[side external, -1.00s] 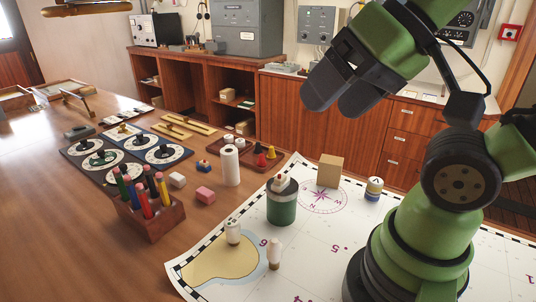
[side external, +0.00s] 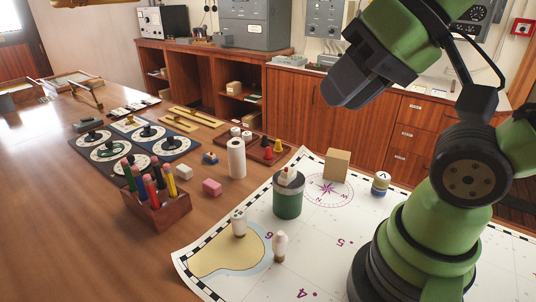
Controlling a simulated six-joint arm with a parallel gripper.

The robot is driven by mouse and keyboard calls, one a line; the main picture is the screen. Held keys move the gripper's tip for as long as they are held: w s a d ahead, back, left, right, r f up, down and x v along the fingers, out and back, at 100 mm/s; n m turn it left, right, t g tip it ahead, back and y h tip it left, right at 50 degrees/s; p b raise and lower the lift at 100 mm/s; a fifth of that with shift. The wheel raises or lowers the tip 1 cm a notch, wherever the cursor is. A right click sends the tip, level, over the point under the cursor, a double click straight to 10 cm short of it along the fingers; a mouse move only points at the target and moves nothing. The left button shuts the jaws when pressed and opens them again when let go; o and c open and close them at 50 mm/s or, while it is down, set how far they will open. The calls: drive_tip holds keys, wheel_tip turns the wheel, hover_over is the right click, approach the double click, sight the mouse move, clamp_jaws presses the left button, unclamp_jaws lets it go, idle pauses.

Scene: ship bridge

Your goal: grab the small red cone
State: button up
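The small red cone (side external: 267,154) stands in a low reddish-brown tray (side external: 252,151) on the table, left of and behind the chart. Other small cones or pegs stand close around it, and their shapes are hard to tell apart at this size. My gripper (side external: 345,97) is high above the chart, to the right of the tray and well clear of the cone. Its dark fingers point down and left and overlap in this view, so the gap between them is hidden. I see nothing held in it.
A white cylinder (side external: 236,158) stands just in front of the tray. A green canister (side external: 288,199) and a tan block (side external: 337,165) stand on the chart (side external: 330,240). A wooden holder with pencils (side external: 160,210) stands front left. Dial boards (side external: 125,160) lie at left.

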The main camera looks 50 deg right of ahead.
drive_tip(key=shift+w, duration=0.1)
drive_tip(key=m+g+h, duration=0.2)
drive_tip(key=m+h, duration=0.1)
drive_tip(key=h, duration=0.3)
hover_over(269, 147)
drive_tip(key=s+a, duration=0.3)
drive_tip(key=s, duration=0.2)
wheel_tip(269, 147, down, 21)
drive_tip(key=x, duration=0.4)
drive_tip(key=shift+a+f, duration=0.1)
drive_tip(key=shift+f, duration=0.1)
drive_tip(key=shift+w+x, duration=0.15)
drive_tip(key=shift+x, duration=1.25)
drive_tip(key=shift+w+x, duration=0.2)
drive_tip(key=shift+x, duration=1.2)
drive_tip(key=shift+a+r, duration=0.1)
drive_tip(key=shift+a, duration=0.1)
